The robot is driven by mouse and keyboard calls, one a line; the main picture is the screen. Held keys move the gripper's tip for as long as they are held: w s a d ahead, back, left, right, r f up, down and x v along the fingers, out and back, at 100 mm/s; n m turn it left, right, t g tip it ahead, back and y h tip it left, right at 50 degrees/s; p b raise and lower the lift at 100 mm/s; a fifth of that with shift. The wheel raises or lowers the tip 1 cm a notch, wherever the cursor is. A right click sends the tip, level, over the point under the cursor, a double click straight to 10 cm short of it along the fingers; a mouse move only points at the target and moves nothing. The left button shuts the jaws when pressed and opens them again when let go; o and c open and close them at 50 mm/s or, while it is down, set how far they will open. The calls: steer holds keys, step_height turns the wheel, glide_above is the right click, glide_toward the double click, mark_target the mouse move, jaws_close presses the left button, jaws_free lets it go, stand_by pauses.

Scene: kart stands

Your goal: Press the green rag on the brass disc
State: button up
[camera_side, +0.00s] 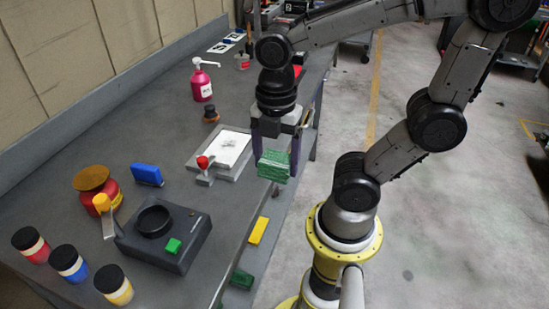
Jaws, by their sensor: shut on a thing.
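The green rag (273,166) is a textured green block-like piece. My gripper (275,152) is shut on it, with a finger on each side. It hangs near the table's right edge, right of the white pad; its exact height above the table is hard to tell. The brass disc (91,177) lies on top of a round red pot (104,199) at the left of the table, well away from my gripper.
Between them are a white pad with a red-knobbed lever (203,165), a blue block (147,174) and a dark machine (184,258) with a round cup. Several paint jars stand front left. A pink pump bottle (202,86) stands farther back. A yellow block (258,230) is near the edge.

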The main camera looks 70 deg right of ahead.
steer(key=w+a+r, duration=0.2)
steer(key=w+r, duration=0.6)
steer(key=w, duration=0.4)
steer(key=w+a+r, duration=0.2)
steer(key=w+r, duration=0.5)
steer(key=w, duration=0.5)
glide_above(91, 177)
step_height(91, 177, down, 13)
steer(key=shift+r, duration=0.15)
steer(key=shift+f, duration=2.6)
steer(key=shift+f, duration=1.2)
